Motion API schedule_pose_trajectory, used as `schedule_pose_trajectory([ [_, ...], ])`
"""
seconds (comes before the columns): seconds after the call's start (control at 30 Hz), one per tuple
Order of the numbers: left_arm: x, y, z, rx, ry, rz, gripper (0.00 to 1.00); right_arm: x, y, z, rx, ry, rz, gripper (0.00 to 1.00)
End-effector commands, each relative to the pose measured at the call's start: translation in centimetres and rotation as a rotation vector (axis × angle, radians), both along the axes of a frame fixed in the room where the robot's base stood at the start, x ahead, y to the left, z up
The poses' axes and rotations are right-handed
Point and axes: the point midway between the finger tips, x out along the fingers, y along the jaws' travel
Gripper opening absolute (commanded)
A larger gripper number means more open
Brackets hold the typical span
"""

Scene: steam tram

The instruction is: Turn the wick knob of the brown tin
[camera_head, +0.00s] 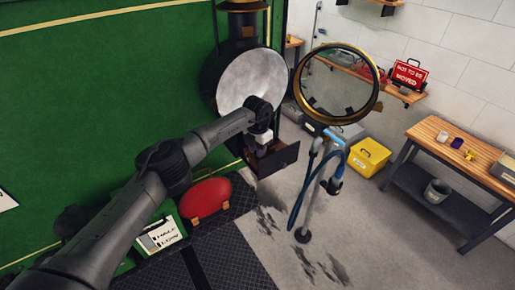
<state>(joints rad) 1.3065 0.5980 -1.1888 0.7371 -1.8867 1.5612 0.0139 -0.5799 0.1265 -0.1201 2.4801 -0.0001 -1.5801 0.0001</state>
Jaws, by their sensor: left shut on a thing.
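The brown tin (285,157) is a dark, low box below the lamp's pale round reflector (250,82), at the green tram's side. My left arm reaches in from the lower left, and its gripper (263,149) points down at the tin. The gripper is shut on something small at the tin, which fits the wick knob. The fingers hide the knob, so I cannot see its shape or how far it is turned. My right gripper is not in view.
The lamp's brass-rimmed glass door (337,84) stands swung open to the right. A stand with a blue hose (333,182) is on the floor. A yellow box (369,158) and a wooden bench (459,147) are farther right.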

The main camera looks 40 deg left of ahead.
Motion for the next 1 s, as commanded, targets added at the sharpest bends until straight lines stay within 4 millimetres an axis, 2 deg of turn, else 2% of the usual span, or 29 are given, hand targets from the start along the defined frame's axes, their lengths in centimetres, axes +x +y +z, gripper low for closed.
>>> schedule_pose_trajectory([
  [0.6,0.01,-0.06,-0.06,0.0,0.0,0.032,0.02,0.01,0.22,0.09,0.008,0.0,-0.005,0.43],
  [0.63,0.01,-0.06,-0.06,0.0,0.0,0.032,0.28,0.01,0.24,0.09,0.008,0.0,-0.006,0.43],
  [0.7,0.01,-0.06,-0.06,0.0,0.0,0.032,0.35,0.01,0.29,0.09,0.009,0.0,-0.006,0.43],
  [1.0,0.03,-0.04,0.16,0.0,-0.001,0.032,0.36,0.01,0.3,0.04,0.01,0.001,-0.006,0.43],
])
